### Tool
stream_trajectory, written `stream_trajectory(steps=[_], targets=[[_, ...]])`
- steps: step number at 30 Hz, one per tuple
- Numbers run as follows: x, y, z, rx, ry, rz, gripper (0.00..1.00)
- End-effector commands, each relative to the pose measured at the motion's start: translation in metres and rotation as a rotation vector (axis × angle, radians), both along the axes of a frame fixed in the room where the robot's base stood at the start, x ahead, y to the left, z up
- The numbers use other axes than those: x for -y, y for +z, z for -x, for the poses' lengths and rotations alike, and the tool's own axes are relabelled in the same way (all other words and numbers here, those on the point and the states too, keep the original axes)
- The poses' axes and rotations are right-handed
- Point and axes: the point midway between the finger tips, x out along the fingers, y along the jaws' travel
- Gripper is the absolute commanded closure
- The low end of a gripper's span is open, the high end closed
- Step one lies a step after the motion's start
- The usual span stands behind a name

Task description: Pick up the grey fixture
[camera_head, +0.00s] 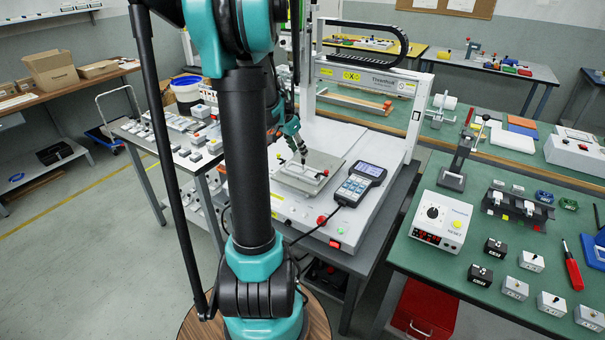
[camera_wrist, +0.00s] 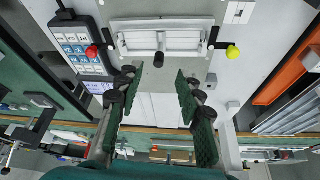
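The grey fixture (camera_wrist: 162,42) is a pale rectangular frame with a slotted middle, a red knob on its left and a yellow knob on its right in the wrist view. In the head view the fixture (camera_head: 308,171) sits on a grey plate on the gantry machine's bed. My gripper (camera_wrist: 153,88) is open, with green pads apart and nothing between them. In the wrist view the fixture is beyond the fingertips, toward the top of the picture.
A handheld control pendant (camera_head: 360,182) lies right of the fixture on the machine. The gantry frame (camera_head: 365,77) rises behind. A green bench (camera_head: 400,254) with a press, switches and a red screwdriver stands at the right. A bench with small parts (camera_head: 191,145) stands at the left.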

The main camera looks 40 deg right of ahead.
Motion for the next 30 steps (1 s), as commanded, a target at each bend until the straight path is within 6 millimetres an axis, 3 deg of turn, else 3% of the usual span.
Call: stream_trajectory(steps=[8,18,28,30], targets=[[0.007,-0.017,0.000,0.000,0.000,0.000,0.63],[0.024,-0.055,0.001,0.000,0.000,0.000,0.63],[0.026,-0.061,0.000,0.000,0.001,0.000,0.63],[0.026,-0.061,0.000,0.000,0.001,0.000,0.70]])
